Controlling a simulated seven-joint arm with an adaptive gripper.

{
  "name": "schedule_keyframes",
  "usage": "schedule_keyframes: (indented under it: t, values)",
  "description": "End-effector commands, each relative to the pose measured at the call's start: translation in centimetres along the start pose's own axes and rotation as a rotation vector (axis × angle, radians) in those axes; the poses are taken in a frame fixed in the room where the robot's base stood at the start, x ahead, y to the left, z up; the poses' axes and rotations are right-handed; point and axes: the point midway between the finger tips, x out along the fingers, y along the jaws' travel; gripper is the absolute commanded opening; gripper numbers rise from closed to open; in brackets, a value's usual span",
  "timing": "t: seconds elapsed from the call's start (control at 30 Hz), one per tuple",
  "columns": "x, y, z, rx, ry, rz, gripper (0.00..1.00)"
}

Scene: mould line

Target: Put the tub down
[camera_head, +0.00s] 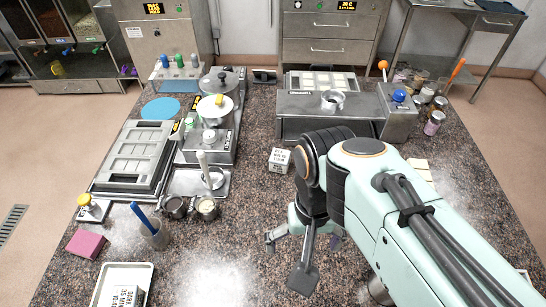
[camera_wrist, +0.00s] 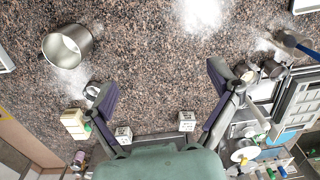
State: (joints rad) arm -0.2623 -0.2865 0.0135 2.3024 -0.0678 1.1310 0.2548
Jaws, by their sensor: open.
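My gripper (camera_wrist: 161,84) is open, with nothing between its fingers, above the speckled table; in the head view it hangs low near the front middle (camera_head: 303,258). No thing in view is plainly marked as the tub. A shiny metal cup with a handle (camera_wrist: 67,47) stands apart from the fingers at the upper left of the wrist view. Two small dark cups (camera_head: 175,206) (camera_head: 206,208) stand side by side left of my gripper in the head view, the right one with pale contents. A small round metal thing (camera_wrist: 92,91) is partly hidden by the left finger in the wrist view.
A grey mould frame (camera_head: 133,155) and a small metal machine (camera_head: 210,145) stand at the left. A white lettered block (camera_head: 279,160) lies behind my gripper. A metal stand (camera_head: 310,108) and several jars (camera_head: 433,123) are farther back. A tray (camera_head: 144,272) lies front left. Table below the gripper is clear.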

Motion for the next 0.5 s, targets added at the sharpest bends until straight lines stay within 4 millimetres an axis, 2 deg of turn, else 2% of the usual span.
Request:
schedule_keyframes:
  t: [0.03,0.1,0.2,0.3,0.5]
  values:
    - [0.3,1.9,2.0,0.01,0.005,-0.011,0.89]
    - [0.9,3.2,4.3,-0.002,0.005,-0.025,0.89]
    - [1.7,4.0,6.2,-0.016,0.007,-0.038,0.89]
    - [2.0,4.3,6.9,-0.023,0.007,-0.044,0.89]
    - [2.0,4.3,6.9,-0.026,0.006,-0.044,0.89]
